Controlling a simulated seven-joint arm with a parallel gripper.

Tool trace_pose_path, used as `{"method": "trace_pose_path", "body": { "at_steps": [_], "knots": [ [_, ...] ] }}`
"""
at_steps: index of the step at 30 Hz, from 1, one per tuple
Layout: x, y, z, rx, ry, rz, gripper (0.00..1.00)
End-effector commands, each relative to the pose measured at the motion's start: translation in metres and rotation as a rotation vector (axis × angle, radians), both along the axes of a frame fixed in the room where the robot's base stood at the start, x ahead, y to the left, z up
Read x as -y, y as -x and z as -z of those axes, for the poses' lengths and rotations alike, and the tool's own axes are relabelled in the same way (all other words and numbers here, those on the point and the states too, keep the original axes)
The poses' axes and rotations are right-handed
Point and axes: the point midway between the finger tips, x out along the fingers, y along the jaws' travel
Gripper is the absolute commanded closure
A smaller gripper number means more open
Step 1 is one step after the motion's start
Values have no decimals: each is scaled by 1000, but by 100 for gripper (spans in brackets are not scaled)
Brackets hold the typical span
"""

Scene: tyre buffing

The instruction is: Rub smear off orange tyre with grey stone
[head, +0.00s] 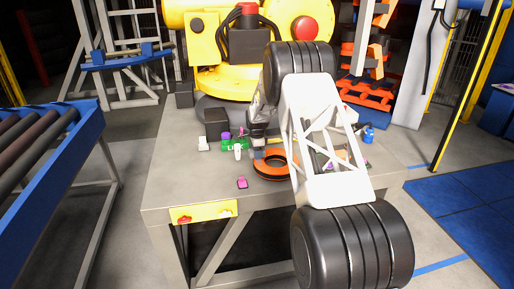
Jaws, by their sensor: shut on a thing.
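The orange tyre (264,171), a ring with dark parts, lies flat on the grey table. My arm covers its right side. My gripper (258,148) points down at the tyre's far left edge. It is shut on a small grey block (259,154), which looks like the grey stone, mostly hidden by the fingers. The block is at or just above the tyre; I cannot tell whether they touch. I cannot make out the smear at this size.
A green box (232,146), a white item (203,144) and a black box (216,121) stand left of my gripper. A pink item (242,183) lies nearer the front. A blue item (368,134) stands at the right. The table's front left is clear.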

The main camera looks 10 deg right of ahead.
Motion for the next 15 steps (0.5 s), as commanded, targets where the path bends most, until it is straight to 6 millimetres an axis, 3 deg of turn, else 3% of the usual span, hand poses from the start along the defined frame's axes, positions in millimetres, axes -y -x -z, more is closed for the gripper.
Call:
{"method": "trace_pose_path", "body": {
  "at_steps": [15],
  "knots": [
    [0,49,2,-2,0,0,92]
  ]
}}
